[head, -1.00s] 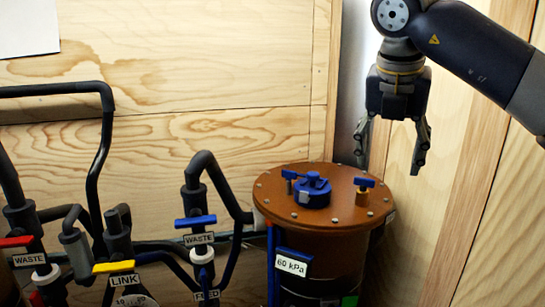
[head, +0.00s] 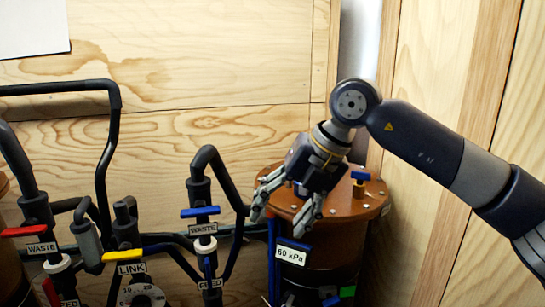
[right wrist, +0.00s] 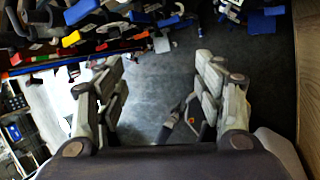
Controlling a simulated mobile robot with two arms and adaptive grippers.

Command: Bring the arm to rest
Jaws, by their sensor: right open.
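My right gripper (head: 283,207) is open in the head view, its fingers pointing down and to the left. It hangs in front of the brown lidded filter vessel (head: 372,200) and hides much of its lid. In the right wrist view the two fingers of my right gripper (right wrist: 165,95) are spread, with nothing between them; dark grey floor shows beyond. My right arm (head: 425,140) reaches in from the right edge of the head view. My left gripper is in neither view.
Black pipes with a red valve handle (head: 24,231), a yellow handle (head: 123,256) and a blue handle (head: 200,211) stand left of the gripper. A 60 kPa label (head: 291,254) is on the vessel's front. Wooden walls (head: 215,60) close the back and right.

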